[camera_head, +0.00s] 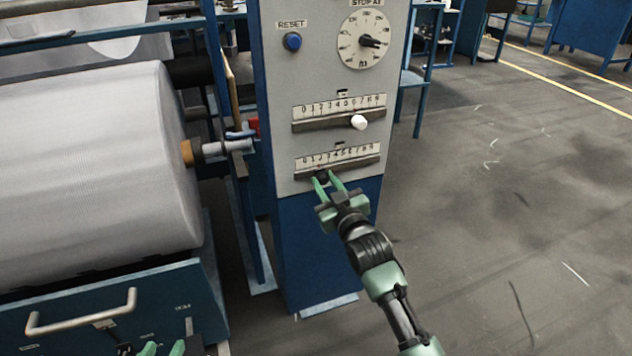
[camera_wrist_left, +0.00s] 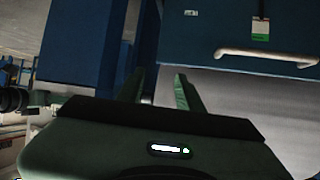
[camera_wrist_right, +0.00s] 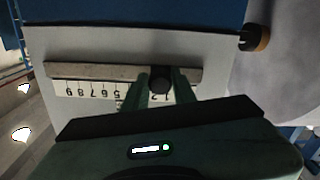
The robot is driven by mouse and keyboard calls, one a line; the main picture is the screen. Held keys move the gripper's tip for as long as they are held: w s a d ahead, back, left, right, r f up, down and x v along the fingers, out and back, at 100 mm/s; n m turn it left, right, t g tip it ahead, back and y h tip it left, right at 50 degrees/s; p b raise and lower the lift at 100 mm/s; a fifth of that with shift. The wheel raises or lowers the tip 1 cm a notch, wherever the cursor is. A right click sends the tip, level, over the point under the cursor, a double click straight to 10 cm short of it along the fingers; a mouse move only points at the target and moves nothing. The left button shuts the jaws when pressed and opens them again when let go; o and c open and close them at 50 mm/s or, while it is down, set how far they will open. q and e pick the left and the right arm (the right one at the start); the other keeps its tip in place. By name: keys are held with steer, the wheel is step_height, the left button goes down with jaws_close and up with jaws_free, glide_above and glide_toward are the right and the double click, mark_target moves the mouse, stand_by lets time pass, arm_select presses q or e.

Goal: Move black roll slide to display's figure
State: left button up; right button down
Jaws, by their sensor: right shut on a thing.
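The black roll slide knob (camera_head: 321,176) sits on the lower slider track (camera_head: 352,168) of the grey panel, near the low end of its 0–9 scale, around 1 or 2. My right gripper (camera_head: 328,179) is shut on this knob; the right wrist view shows the knob (camera_wrist_right: 160,79) between its fingertips. A small dark display mark (camera_head: 338,145) sits above the lower scale; its figure is too small to read. My left gripper (camera_head: 163,348) is at the bottom edge of the head view; in the left wrist view its fingers (camera_wrist_left: 157,82) are apart and empty.
The upper slider has a white knob (camera_head: 359,122) around 7. A blue reset button (camera_head: 292,41) and a round dial (camera_head: 364,39) are higher up. A large white roll (camera_head: 90,165) and a cabinet handle (camera_head: 82,312) are left. The floor to the right is clear.

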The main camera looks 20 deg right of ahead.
steer(key=shift+d, duration=0.4)
arm_select(q)
steer(key=shift+s+a+f+g, duration=0.2)
steer(key=shift+s+f+g, duration=0.2)
steer(key=shift+f, duration=0.15)
arm_select(e)
steer(key=c, duration=1.1)
jaws_free()
steer(key=shift+c, duration=0.2)
steer(key=shift+s, duration=0.25)
arm_select(q)
steer(key=s+a+f+g+y+p, duration=0.1)
steer(key=s+a+f+g+p, duration=0.1)
steer(key=s+f+g, duration=0.3)
steer(key=s+a, duration=0.1)
steer(key=s, duration=0.2)
steer(key=shift+s+f+y, duration=0.15)
steer(key=shift+f+y, duration=0.05)
steer(key=shift+y, duration=0.1)
arm_select(e)
steer(key=s, duration=0.7)
steer(key=shift+d, duration=0.15)
steer(key=shift+s, duration=0.1)
